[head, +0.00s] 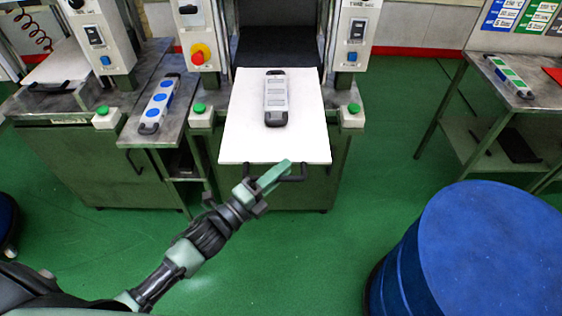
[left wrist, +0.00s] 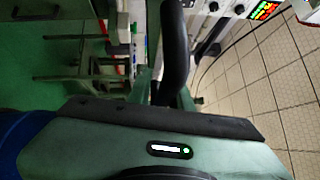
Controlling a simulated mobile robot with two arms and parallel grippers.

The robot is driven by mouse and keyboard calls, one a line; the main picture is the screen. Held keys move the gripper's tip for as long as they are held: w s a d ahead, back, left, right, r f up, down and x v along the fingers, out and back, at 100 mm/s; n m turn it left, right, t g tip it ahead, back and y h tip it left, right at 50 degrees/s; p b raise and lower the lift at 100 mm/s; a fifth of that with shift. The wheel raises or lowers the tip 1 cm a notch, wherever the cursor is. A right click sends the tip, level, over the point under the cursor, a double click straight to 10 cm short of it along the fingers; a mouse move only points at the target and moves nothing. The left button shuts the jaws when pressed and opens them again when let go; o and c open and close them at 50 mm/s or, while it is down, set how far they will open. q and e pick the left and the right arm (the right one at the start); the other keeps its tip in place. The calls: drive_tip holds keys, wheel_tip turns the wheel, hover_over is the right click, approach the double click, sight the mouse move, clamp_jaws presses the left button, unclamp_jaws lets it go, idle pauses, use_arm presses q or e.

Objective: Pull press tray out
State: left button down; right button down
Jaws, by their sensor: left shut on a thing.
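The white press tray (head: 240,135) extends out of the front of the middle press, with a grey mould (head: 275,98) lying on it. A dark handle (head: 303,172) is at the tray's front edge. My left gripper (head: 272,178) is at the handle, shut on it, and hides part of it. In the left wrist view the dark handle (left wrist: 175,50) rises as a thick bar beyond the gripper body. My right gripper shows in neither view.
A mould with blue discs (head: 159,100) lies on a side table to the left. A large blue drum (head: 480,245) stands at the lower right. A table with a green-marked mould (head: 508,77) is at the right. Green floor in front of the press is free.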

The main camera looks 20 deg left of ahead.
use_arm(q)
drive_tip(key=shift+s+d+r, duration=0.2)
drive_tip(key=shift+s+r, duration=0.2)
drive_tip(key=shift+s, duration=0.1)
drive_tip(key=c, duration=1.4)
unclamp_jaws()
drive_tip(key=shift+s, duration=0.25)
drive_tip(key=shift+f, duration=0.1)
drive_tip(key=shift+f, duration=0.15)
